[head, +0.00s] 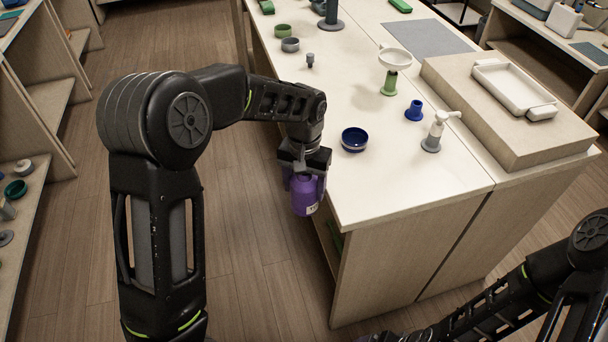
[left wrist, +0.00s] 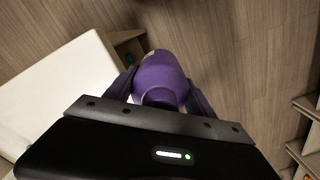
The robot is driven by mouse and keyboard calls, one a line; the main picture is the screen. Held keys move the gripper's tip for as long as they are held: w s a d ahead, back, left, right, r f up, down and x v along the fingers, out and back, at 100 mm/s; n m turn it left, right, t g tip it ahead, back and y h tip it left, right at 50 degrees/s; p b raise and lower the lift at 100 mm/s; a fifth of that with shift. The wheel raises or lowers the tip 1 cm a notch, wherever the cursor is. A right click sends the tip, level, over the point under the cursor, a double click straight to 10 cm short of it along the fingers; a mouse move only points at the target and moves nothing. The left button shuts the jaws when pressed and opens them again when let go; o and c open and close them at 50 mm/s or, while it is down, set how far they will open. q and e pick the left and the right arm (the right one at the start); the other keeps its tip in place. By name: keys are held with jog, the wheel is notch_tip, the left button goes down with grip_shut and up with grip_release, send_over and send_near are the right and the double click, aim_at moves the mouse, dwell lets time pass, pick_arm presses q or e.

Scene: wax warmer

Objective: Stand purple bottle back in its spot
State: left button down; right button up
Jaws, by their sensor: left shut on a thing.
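The purple bottle (head: 304,196) has a pale label low on its side. My left gripper (head: 305,180) is shut on it and holds it in the air, just off the left edge of the white-topped table (head: 400,190). In the left wrist view the bottle (left wrist: 160,78) sits between the two dark fingers (left wrist: 158,92), over the wood floor. I cannot tell which place is the bottle's spot.
A dark blue bowl (head: 354,140) stands near the table's left edge, close to the gripper. A raised block (head: 500,115) carries a white tray (head: 512,90).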

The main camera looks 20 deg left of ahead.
pick_arm(q)
jog(key=s+f+b, duration=0.1)
jog(key=s+f, duration=0.2)
jog(key=f, duration=0.9)
jog(key=shift+s, duration=0.4)
